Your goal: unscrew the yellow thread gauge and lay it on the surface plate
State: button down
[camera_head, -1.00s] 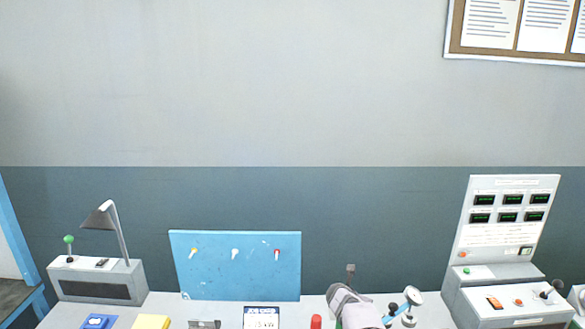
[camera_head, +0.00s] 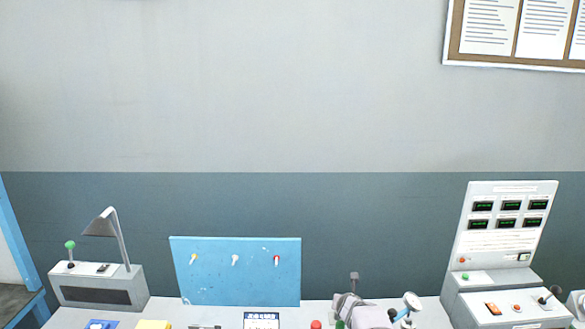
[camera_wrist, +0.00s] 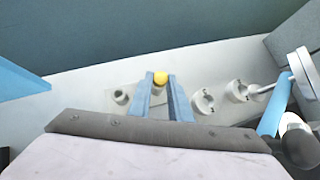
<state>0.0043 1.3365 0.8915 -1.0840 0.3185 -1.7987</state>
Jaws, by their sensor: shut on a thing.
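In the wrist view, my gripper (camera_wrist: 160,84) is shut on the yellow thread gauge (camera_wrist: 160,76), whose rounded yellow top shows between the two blue fingers. The fingers hide most of its lower part, so I cannot tell whether its thread is still engaged. It is above a pale strip with several round grey fittings, such as one at the left (camera_wrist: 121,97) and one at the right (camera_wrist: 203,101). In the head view, my wrist is at the bottom edge, and the gauge cannot be made out. I cannot identify the surface plate in either view.
A blue-handled item with a round white disc (camera_wrist: 300,62) stands close on the right in the wrist view. In the head view, a blue board (camera_head: 236,285) stands left of my arm, a red object (camera_head: 316,324) is nearby, and a panelled console (camera_head: 497,235) is at the right.

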jog(key=shift+a+r+n+y+p, duration=0.15)
jog(key=shift+n+y+p, duration=0.35)
jog(key=shift+n+p, duration=0.1)
jog(key=shift+w+a+n+t+y+p, duration=0.1)
jog(key=shift+n+t+y+p, duration=0.2)
jog(key=shift+n+p, duration=0.15)
jog(key=shift+n+y+p, duration=0.4)
jog(key=shift+n+p, duration=0.05)
jog(key=shift+p, duration=0.75)
jog(key=c, duration=1.9)
grip_release()
jog(key=shift+a, duration=0.1)
jog(key=shift+f, duration=0.2)
jog(key=shift+f+m+h+b, duration=0.1)
jog(key=shift+m+h+b, duration=0.3)
jog(key=shift+m+b, duration=0.1)
